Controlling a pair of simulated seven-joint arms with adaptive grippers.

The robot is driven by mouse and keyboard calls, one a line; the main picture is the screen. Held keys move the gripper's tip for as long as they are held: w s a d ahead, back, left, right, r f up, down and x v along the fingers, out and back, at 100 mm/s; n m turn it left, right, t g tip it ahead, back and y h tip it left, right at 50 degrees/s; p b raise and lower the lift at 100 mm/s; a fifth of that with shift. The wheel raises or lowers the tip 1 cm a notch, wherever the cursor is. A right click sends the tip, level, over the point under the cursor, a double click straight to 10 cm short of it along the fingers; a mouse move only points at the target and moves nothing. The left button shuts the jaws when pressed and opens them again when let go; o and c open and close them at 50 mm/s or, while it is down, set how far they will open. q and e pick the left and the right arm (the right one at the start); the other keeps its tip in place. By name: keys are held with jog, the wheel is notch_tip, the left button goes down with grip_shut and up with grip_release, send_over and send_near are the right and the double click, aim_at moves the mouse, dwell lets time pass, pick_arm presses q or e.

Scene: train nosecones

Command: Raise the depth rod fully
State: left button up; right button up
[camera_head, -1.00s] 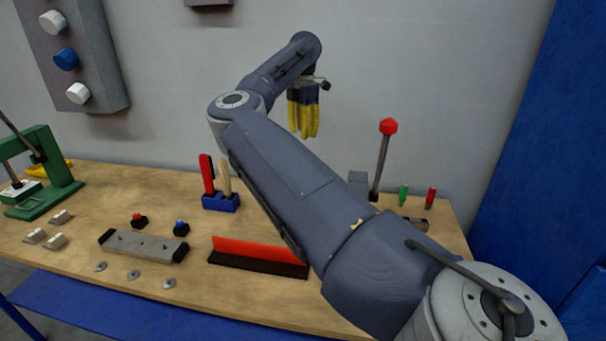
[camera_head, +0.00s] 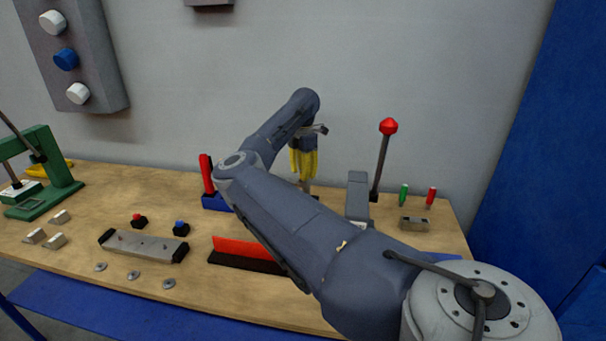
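My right gripper (camera_head: 304,165), with yellow fingers pointing down, is above the back middle of the wooden bench. The fingers look close together, but I cannot tell if they are open or shut. A small pale metal post (camera_head: 307,186) shows just below the fingertips; it may be the depth rod, but I cannot tell, nor whether they touch. My forearm hides what is in front of it. My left gripper is not in view.
A lever with a red knob (camera_head: 388,127) stands right of a grey block (camera_head: 358,195). Green (camera_head: 403,194) and red (camera_head: 431,196) handles stand farther right.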

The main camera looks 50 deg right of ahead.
jog(key=shift+f, duration=0.35)
jog(key=shift+c, duration=0.2)
grip_shut()
